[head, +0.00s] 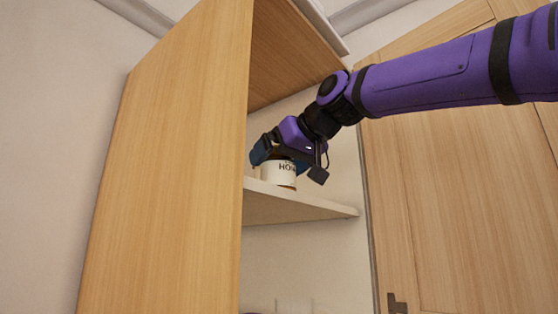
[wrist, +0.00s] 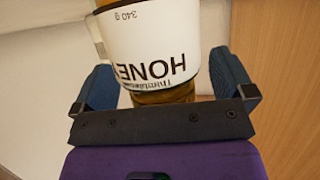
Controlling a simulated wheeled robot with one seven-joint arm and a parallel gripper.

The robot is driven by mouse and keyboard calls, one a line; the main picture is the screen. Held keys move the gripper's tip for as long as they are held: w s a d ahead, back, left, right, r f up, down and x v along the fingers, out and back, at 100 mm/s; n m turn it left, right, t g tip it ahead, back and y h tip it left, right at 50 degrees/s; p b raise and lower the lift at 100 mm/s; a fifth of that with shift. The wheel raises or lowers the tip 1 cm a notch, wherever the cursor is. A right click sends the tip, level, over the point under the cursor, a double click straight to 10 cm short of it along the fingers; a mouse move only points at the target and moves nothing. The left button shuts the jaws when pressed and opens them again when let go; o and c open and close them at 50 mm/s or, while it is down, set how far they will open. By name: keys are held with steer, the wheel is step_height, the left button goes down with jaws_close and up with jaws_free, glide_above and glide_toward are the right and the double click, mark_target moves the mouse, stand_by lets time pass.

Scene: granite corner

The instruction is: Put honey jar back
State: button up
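The honey jar (head: 279,173) has a white label with dark lettering and amber glass. In the head view it is at the shelf in the open cabinet, upright or nearly so. I cannot tell whether its base touches the shelf, because the shelf's front edge hides it. My gripper (head: 282,162) reaches in from the upper right with its blue fingers on both sides of the jar. In the wrist view the jar (wrist: 158,50) appears upside down between the fingers, which close in on its sides. The shelf (head: 290,205) is pale and looks otherwise empty from below.
The cabinet's wooden side panel (head: 180,160) stands close to the left of my gripper. A wooden door (head: 450,210) with a dark handle (head: 397,303) stands to the right. My purple arm passes in front of that door. The cabinet's upper part (head: 293,50) overhangs the shelf space.

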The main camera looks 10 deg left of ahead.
steer(key=shift+r, duration=0.1)
steer(key=shift+s+d+r, duration=0.1)
steer(key=shift+s+d, duration=0.05)
steer(key=v, duration=1.1)
steer(key=shift+r, duration=0.15)
steer(key=shift+s+d, duration=0.15)
steer(key=s+d+f+m+h, duration=0.2)
steer(key=d+f+m+h, duration=0.15)
steer(key=d+f, duration=0.8)
steer(key=s+d+f+m+h, duration=0.3)
steer(key=d+f, duration=0.5)
steer(key=f, duration=0.6)
steer(key=s+d+f+m+g+h, duration=0.1)
steer(key=s+d+f, duration=0.2)
steer(key=f, duration=0.3)
steer(key=s+d+f+m+g+h, duration=0.1)
steer(key=s+d+f, duration=0.3)
steer(key=f, duration=0.3)
steer(key=s+d+f+m+g+h, duration=0.1)
steer(key=s+d+f+h, duration=0.1)
steer(key=f, duration=0.5)
steer(key=shift+s+d+f+m, duration=0.2)
steer(key=shift+s+d+m, duration=0.15)
steer(key=shift+s+d, duration=0.5)
